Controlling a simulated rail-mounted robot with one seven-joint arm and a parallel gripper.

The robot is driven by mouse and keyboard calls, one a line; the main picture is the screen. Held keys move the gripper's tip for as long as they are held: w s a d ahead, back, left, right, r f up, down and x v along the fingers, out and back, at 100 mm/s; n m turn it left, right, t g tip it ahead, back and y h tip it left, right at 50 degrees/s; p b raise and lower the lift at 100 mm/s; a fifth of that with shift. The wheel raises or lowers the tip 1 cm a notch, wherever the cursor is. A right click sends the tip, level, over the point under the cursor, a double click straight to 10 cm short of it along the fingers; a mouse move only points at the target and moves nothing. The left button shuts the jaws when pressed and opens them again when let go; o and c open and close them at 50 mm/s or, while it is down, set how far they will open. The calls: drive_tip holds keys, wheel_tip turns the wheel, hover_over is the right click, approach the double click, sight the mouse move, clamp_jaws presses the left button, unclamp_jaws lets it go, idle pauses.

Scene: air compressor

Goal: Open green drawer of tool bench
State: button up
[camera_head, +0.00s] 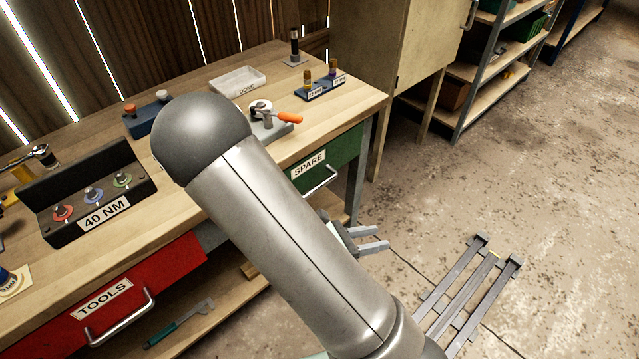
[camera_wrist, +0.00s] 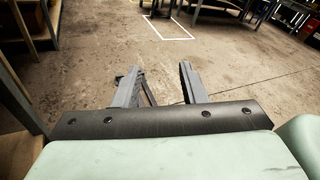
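The green drawer (camera_head: 344,150) is in the right part of the wooden tool bench (camera_head: 350,97). It bears a "SPARE" label and looks shut. Its metal bar handle (camera_head: 322,182) shows at the front, and my arm hides the drawer's left part. My gripper (camera_head: 384,238) is in front of the bench, below and to the right of the handle, apart from it. Its two fingers are spread with nothing between them. In the wrist view my gripper (camera_wrist: 160,78) is also open and points over the floor; the green drawer cannot be made out there.
A red "TOOLS" drawer (camera_head: 150,272) is at the left of the bench. Tools, holders and a white tray (camera_head: 238,82) stand on the bench top. A slatted metal frame (camera_head: 470,290) lies on the floor at right. A cabinet (camera_head: 385,50) and shelves stand behind. Open floor lies between.

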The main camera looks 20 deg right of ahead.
drive_tip(key=w+a+f+n+t+b, duration=0.1)
drive_tip(key=w+a+f+n+t, duration=0.15)
drive_tip(key=n+t, duration=0.4)
drive_tip(key=w+a+f+n+t, duration=0.1)
drive_tip(key=w+f+n+t, duration=0.3)
drive_tip(key=n+t, duration=0.25)
drive_tip(key=n+t+y, duration=0.6)
drive_tip(key=n+y, duration=0.4)
drive_tip(key=n, duration=0.4)
approach(322, 184)
drive_tip(key=x, duration=0.6)
drive_tip(key=f+x, duration=0.1)
drive_tip(key=x, duration=0.3)
clamp_jaws()
